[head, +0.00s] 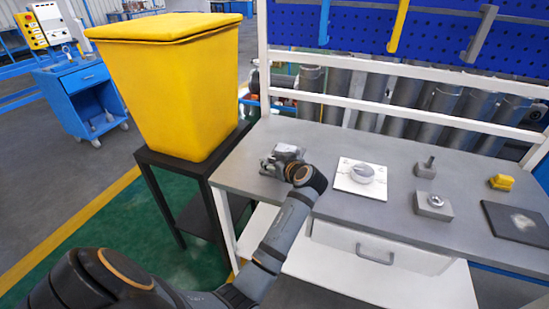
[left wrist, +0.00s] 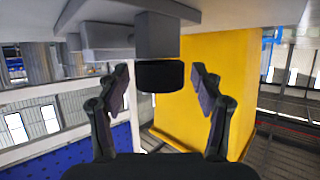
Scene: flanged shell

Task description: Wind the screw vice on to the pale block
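The grey screw vice (head: 281,157) stands at the left end of the bench. My left gripper (head: 297,170) is at its near right side, and my wrist hides part of it. In the left wrist view the gripper (left wrist: 160,74) is open, with a finger on each side and a gap to the dark rounded end piece (left wrist: 160,77) between them. Behind that piece are grey blocky parts of the vice (left wrist: 157,36). I cannot make out the pale block with certainty. My right gripper is not in view.
A white plate with a round grey part (head: 362,175) lies right of the vice. Further right are a block with a post (head: 425,168), a block with a ring (head: 433,206), a yellow piece (head: 501,182) and a dark plate (head: 517,223). A yellow bin (head: 175,85) stands left.

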